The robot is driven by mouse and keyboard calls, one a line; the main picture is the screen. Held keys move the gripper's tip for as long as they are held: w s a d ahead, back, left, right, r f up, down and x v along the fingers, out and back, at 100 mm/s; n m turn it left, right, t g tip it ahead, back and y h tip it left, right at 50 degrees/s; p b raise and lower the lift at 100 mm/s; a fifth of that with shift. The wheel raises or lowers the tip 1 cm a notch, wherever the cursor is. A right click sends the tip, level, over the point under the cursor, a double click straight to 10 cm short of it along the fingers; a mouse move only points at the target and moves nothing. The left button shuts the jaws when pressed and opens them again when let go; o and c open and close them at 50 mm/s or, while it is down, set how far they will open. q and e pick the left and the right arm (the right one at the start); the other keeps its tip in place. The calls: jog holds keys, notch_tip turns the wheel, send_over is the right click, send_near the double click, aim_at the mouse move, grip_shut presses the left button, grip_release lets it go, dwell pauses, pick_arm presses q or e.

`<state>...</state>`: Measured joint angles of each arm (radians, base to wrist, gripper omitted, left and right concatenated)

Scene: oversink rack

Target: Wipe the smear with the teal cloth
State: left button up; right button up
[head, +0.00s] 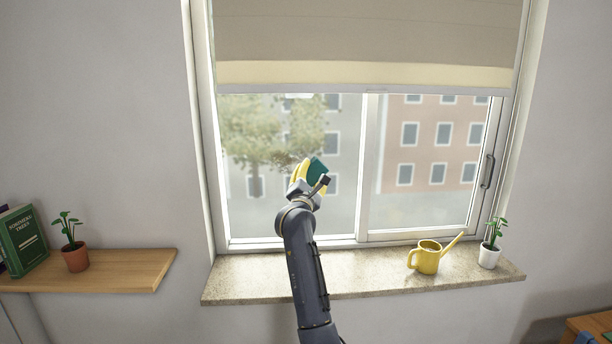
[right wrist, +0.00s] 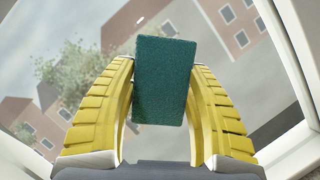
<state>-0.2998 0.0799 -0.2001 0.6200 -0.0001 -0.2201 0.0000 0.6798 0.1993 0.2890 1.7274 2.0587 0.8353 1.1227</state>
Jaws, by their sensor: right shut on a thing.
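The teal cloth (head: 317,171) is a flat, block-like piece held up in front of the left window pane. In the right wrist view the cloth (right wrist: 165,80) stands upright between two curved yellow fingers. My right gripper (head: 308,168) is shut on it; the fingers (right wrist: 166,76) press its left and right sides. A brownish, speckled smear (head: 282,159) shows on the left pane, just left of and slightly above the cloth. I cannot tell whether the cloth touches the glass. My left gripper is out of view.
A yellow watering can (head: 426,259) and a small white-potted plant (head: 489,256) stand on the right of the stone sill (head: 350,275). A beige blind (head: 365,45) covers the window's top. A wooden shelf (head: 130,272) at left holds a potted plant (head: 75,257) and books (head: 22,240).

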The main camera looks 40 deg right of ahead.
aim_at(293, 160)
jog(key=shift+s+d, duration=0.1)
jog(key=shift+d, duration=0.05)
jog(key=shift+r, duration=0.9)
jog(key=shift+w+a, duration=0.8)
jog(key=shift+a, duration=0.3)
jog(key=shift+w+a, duration=0.85)
jog(key=shift+a, duration=0.2)
jog(key=shift+w+a, duration=0.8)
jog(key=shift+a, duration=0.3)
jog(key=shift+w+a, duration=0.6)
jog(key=shift+a, duration=0.3)
jog(key=shift+w+a, duration=0.55)
jog(key=shift+a, duration=0.35)
jog(key=shift+w+a, duration=0.6)
jog(key=shift+a, duration=0.3)
jog(key=shift+w+d+r, duration=0.1)
jog(key=shift+r, duration=0.7)
jog(key=shift+s+d, duration=1.15)
jog(key=shift+d, duration=0.3)
jog(key=shift+s+d, duration=0.55)
jog(key=shift+d, duration=0.3)
jog(key=shift+s+d, duration=0.5)
jog(key=shift+d, duration=0.35)
